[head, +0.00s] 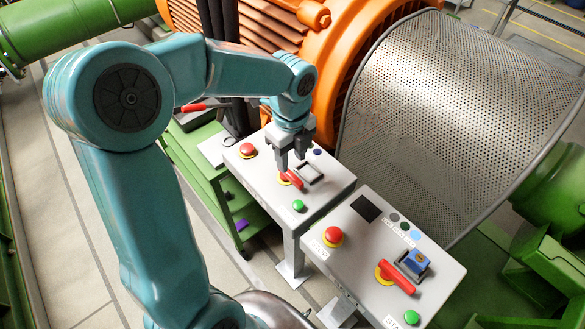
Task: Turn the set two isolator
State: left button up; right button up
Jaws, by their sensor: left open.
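Two grey control panels stand on posts. The far panel (262,187) carries a red isolator handle (293,181) on a yellow base, beside a grey frame (311,174). The near panel (350,265) carries another red isolator handle (398,279) on a yellow base, beside a blue block (415,262) in a grey frame. I cannot read which panel is set two. My left gripper (290,165) is open and points down, right at the far isolator handle and partly covering it. Whether its fingers touch the handle I cannot tell. My right gripper is out of view.
The far panel has a red button (247,150) and a green button (298,205). The near panel has a red button (333,236), a green button (411,317) and a dark display (365,208). A perforated guard (450,120) stands behind, with a green cart (205,180) to the left.

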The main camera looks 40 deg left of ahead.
aim_at(291, 174)
pick_arm(q)
notch_tip(291, 174, down, 5)
jog(key=shift+s+d+f, duration=0.1)
jog(key=shift+f, duration=0.05)
jog(key=shift+a+f, duration=0.2)
jog(key=shift+f, duration=0.1)
jog(key=shift+d, duration=0.1)
grip_shut()
